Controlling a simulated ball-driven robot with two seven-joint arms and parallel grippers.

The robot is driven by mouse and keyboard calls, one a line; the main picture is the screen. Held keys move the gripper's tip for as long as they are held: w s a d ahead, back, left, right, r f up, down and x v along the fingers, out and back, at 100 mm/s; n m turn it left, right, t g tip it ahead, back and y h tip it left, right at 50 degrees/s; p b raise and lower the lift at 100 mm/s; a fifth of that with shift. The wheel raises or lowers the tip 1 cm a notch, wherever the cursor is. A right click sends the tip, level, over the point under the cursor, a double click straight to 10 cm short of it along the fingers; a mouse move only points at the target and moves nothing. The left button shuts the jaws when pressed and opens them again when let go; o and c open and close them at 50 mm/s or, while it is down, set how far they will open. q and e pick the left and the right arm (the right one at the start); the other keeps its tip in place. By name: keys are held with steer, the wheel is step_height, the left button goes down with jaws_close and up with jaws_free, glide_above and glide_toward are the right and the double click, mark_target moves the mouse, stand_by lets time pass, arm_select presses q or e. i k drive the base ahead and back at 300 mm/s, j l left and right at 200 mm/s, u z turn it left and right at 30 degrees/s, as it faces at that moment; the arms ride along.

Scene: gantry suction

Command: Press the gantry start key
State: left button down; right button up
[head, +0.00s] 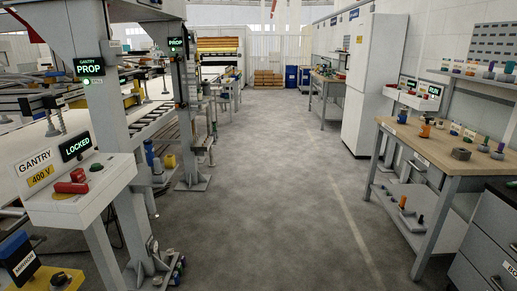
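The gantry control box (105,190) is a white sloped console at the left, on a grey post. It carries the label GANTRY and a yellow 400 V sign (40,176). A small dark display (75,146) on it reads LOCKED in green letters. A round green key (96,167) sits on its sloped top, right of a red lever or handle (71,187). I cannot read any marking on the green key. Neither of my grippers is in view.
Grey gantry columns (109,120) stand behind the box, with signs reading PROP (90,68). A wide grey floor aisle (270,190) is clear. A wooden-topped workbench (440,145) and grey drawers (487,235) line the right. A blue-and-yellow item (17,258) is at the lower left.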

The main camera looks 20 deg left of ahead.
mark_target(95, 166)
steer(key=i+j+u, duration=0.25)
steer(key=i+u, duration=0.2)
steer(key=i+j+u, duration=0.1)
steer(key=i+u, duration=0.4)
steer(key=i+l+u, duration=0.1)
steer(key=i+u, duration=0.35)
steer(key=i+l+u, duration=0.25)
steer(key=i+u, duration=0.2)
steer(key=i, duration=0.05)
